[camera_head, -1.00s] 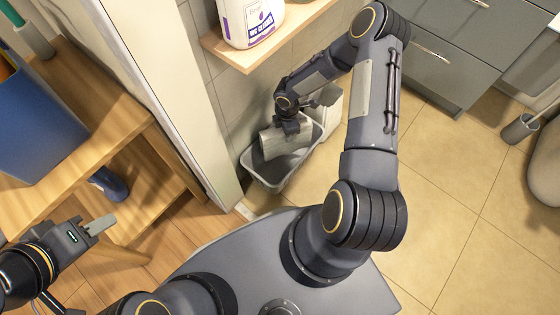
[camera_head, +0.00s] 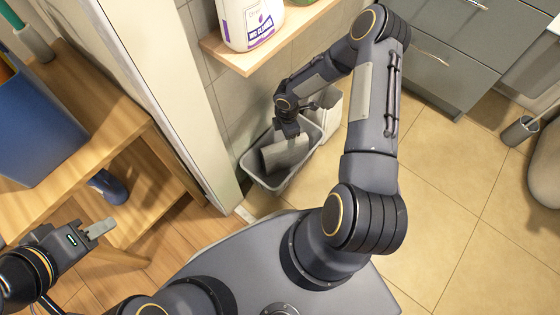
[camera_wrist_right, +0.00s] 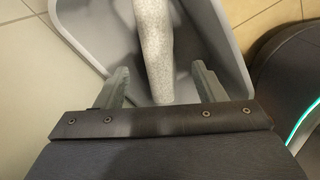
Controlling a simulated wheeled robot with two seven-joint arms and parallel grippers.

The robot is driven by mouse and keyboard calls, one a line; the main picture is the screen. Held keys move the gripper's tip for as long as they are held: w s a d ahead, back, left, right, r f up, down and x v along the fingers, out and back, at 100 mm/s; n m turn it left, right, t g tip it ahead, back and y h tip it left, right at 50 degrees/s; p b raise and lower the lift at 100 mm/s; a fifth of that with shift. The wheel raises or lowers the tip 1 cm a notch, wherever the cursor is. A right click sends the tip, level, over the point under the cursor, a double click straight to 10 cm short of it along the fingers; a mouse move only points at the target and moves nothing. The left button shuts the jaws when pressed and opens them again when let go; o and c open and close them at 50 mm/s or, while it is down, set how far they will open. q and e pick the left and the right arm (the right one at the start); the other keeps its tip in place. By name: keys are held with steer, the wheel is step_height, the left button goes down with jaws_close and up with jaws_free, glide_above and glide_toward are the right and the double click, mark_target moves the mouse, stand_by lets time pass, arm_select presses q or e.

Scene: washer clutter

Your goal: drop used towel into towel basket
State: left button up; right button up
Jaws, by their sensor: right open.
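The used towel (camera_head: 284,154) is a grey roll lying inside the grey towel basket (camera_head: 268,186), which stands on the floor by the tiled wall. My right gripper (camera_head: 290,132) is just above the towel, over the basket. In the right wrist view my right gripper (camera_wrist_right: 163,86) is open. Its fingers are spread, with gaps on both sides of the pale, speckled towel (camera_wrist_right: 155,45); the basket wall (camera_wrist_right: 228,45) is beyond. My left gripper (camera_head: 100,228) is at the lower left, away from the basket, apparently empty; its jaw gap is unclear.
A wooden shelf (camera_head: 243,55) with a white cleaner bottle (camera_head: 250,22) hangs above the basket. A white door frame (camera_head: 160,90) and a wooden rack (camera_head: 95,130) with a blue bin (camera_head: 38,125) are on the left.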

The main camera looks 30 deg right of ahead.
step_height(320, 180, up, 7)
steer(key=p, duration=0.2)
steer(key=shift+f, duration=0.2)
